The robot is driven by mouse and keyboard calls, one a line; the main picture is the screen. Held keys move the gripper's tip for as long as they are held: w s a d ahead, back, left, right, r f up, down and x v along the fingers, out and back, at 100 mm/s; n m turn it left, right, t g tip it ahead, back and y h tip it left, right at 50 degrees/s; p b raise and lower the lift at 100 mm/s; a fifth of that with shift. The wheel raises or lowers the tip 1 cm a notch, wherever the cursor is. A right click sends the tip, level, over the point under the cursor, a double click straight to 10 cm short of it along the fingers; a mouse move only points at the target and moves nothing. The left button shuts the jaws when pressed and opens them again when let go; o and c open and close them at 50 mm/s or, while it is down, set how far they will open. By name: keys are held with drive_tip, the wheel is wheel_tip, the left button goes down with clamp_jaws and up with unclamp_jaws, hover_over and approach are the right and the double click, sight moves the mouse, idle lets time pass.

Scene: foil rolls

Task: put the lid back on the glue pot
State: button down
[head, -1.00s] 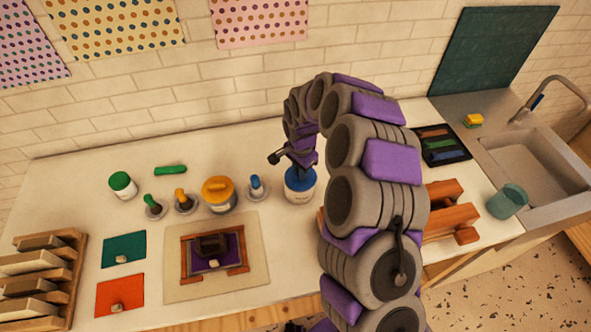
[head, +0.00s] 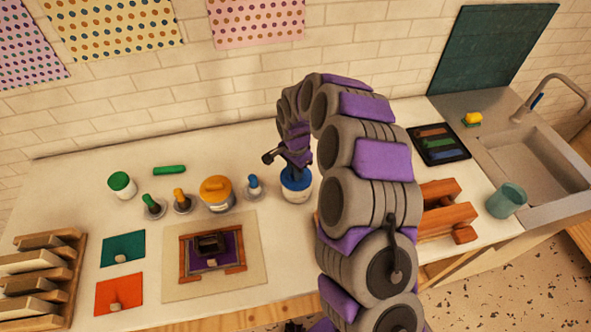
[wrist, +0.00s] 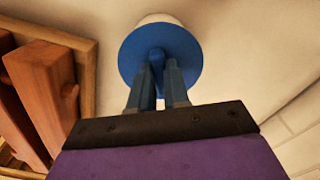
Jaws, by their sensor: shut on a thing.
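The white glue pot (head: 297,196) stands on the worktop near the back, right of the orange-topped jar. Its round blue lid (head: 289,185) is over the pot's mouth, and I cannot tell whether it is fully seated. My gripper (head: 296,173) comes down from above, shut on the lid's knob. In the wrist view, my gripper (wrist: 157,78) has a finger on each side of the knob, and the flat blue lid (wrist: 184,45) hides most of the pot. A pale sliver of the pot (wrist: 158,18) shows past the lid's edge.
An orange-topped jar (head: 216,194) and a small blue-topped piece (head: 254,187) stand close to the left. A wooden rack or press (head: 440,205) lies to the right, with a teal cup (head: 506,200) and the sink (head: 535,155) beyond. The worktop behind the pot is clear.

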drive_tip(key=shift+a+f, duration=0.1)
drive_tip(key=shift+a, duration=0.7)
drive_tip(key=shift+d, duration=0.95)
drive_tip(key=shift+d+r, duration=0.2)
drive_tip(key=shift+d, duration=0.1)
drive_tip(key=shift+a+f, duration=0.25)
drive_tip(key=shift+a, duration=0.2)
drive_tip(key=shift+d, duration=0.15)
idle(0.4)
drive_tip(key=c, duration=0.5)
unclamp_jaws()
drive_tip(key=shift+c, duration=0.2)
